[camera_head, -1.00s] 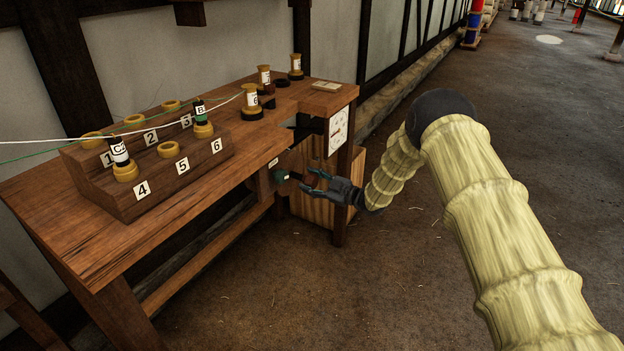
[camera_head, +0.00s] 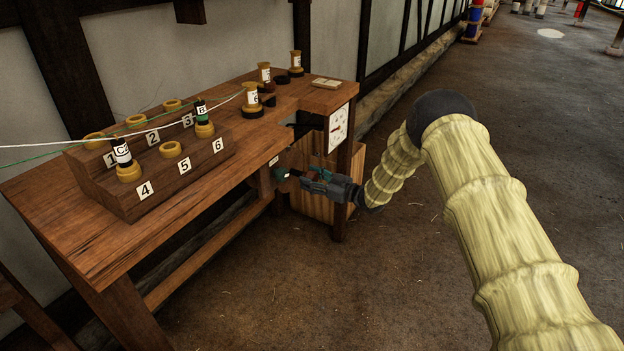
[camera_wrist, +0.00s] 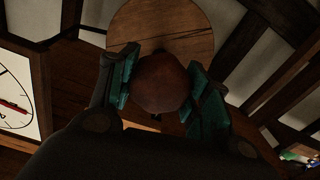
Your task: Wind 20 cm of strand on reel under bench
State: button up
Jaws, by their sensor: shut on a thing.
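My gripper (camera_head: 297,176) is at the right end of the wooden bench (camera_head: 70,230), below its top. In the wrist view its teal-padded fingers (camera_wrist: 163,92) are shut on a round brown knob (camera_wrist: 163,82). A round wooden disc (camera_wrist: 160,25) shows behind the knob; I cannot tell whether it is part of the reel. The reel under the bench is not clearly visible in the head view. A white strand (camera_head: 60,146) and a green strand (camera_head: 40,156) run across the bench top from the left edge.
A dial with a red needle (camera_head: 338,128) hangs at the bench's right end, close above my gripper. A slatted wooden bin (camera_head: 318,206) stands beneath. A numbered rack (camera_head: 125,208) holds bobbins; several more stand behind it.

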jog(key=shift+f, duration=0.1)
jog(key=o, duration=1.1)
jog(key=shift+c, duration=0.2)
jog(key=v, duration=1.2)
